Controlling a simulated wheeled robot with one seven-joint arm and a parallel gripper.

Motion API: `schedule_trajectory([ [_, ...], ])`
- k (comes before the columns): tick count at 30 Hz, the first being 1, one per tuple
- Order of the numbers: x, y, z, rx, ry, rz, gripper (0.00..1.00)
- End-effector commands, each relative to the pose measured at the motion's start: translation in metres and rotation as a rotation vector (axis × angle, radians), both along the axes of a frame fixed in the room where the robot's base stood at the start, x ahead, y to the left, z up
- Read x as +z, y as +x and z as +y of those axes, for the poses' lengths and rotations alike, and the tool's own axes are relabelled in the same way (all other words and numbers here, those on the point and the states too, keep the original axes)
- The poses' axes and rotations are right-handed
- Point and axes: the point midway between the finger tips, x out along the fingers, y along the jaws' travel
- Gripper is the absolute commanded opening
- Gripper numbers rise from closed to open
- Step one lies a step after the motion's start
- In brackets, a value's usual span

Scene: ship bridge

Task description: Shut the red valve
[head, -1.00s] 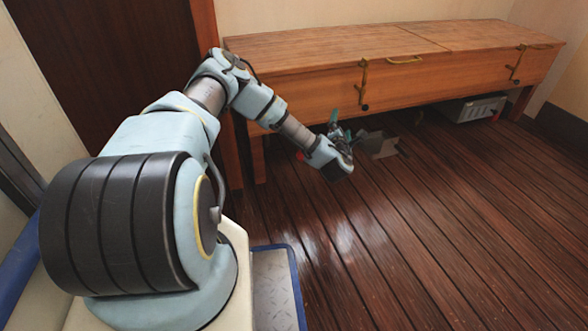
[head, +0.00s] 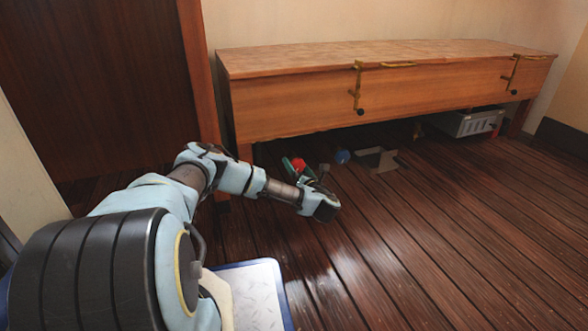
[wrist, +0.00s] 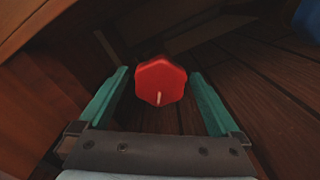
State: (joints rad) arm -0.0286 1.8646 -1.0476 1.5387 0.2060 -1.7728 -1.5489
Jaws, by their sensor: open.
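The red valve (wrist: 160,80) is a faceted knob with a pale mark near its lower edge, seen face-on in the wrist view. It lies between the two teal fingers of my gripper (wrist: 160,74), with a visible gap on each side. My gripper is open. In the head view, the gripper (head: 305,168) is low under the left part of a wooden bench, and the red valve (head: 299,164) shows as a small red patch by the fingers. What the valve is mounted on is hidden, and its depth from the fingertips is hard to tell.
The wooden bench (head: 290,107) with brass latches overhangs this spot. A blue round thing (head: 342,157) and a grey flat piece (head: 376,160) are on the floor to the right. A grey box (head: 467,123) sits under the bench's right end. The front plank floor is clear.

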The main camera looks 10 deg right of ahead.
Motion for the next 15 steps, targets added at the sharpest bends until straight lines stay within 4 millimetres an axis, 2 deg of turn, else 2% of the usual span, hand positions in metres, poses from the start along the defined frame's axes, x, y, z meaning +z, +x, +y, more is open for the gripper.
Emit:
schedule_trajectory([
  [3, -0.003, 0.018, 0.003, 0.003, 0.0, -0.002, 0.99],
  [6, -0.002, 0.028, 0.004, 0.002, 0.001, -0.001, 0.99],
  [15, 0.0, 0.035, 0.005, 0.0, 0.001, 0.001, 0.99],
])
